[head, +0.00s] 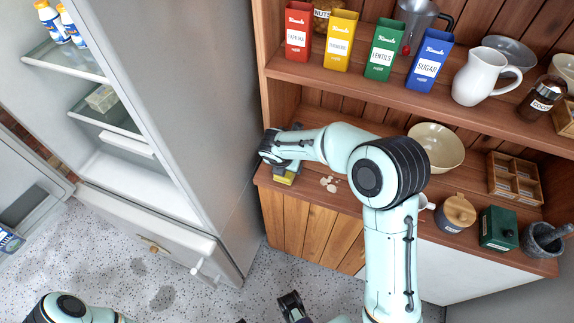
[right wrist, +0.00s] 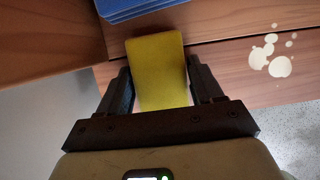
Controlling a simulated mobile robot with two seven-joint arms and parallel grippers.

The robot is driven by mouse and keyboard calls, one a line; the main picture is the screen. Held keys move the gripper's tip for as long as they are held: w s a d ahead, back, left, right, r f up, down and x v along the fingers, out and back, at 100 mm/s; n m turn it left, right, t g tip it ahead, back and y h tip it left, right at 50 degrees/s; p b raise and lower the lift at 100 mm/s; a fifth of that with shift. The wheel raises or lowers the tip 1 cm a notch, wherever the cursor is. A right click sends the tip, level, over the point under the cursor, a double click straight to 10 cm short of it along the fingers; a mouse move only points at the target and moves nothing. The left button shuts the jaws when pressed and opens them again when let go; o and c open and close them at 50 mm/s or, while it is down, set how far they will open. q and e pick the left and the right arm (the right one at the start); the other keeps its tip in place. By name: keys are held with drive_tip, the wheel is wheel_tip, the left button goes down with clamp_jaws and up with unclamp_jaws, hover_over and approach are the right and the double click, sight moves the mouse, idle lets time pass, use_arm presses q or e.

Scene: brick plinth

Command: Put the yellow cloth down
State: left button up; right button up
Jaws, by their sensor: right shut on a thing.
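The yellow cloth (right wrist: 158,72) is a flat block shape between the two fingers of my right gripper (right wrist: 160,88) in the right wrist view. My right gripper (head: 283,171) is shut on it at the left end of the wooden counter (head: 310,195), by the front edge. In the head view only a small part of the yellow cloth (head: 284,179) shows under the gripper. I cannot tell whether it touches the counter. A dark gripper, apparently my left (head: 291,305), is low in the head view, away from the counter; its jaws are unclear.
Pale spots of a spill (head: 331,184) lie right of my right gripper. A blue ridged thing (right wrist: 138,9) is just beyond the cloth. The open fridge (head: 190,110) stands close on the left. A cream bowl (head: 437,147) and a spice rack (head: 514,179) stand farther right.

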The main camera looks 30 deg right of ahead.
drive_tip(key=o, duration=0.9)
drive_tip(key=shift+o, duration=0.2)
drive_tip(key=shift+r, duration=0.15)
drive_tip(key=p+v, duration=0.2)
drive_tip(key=v, duration=1)
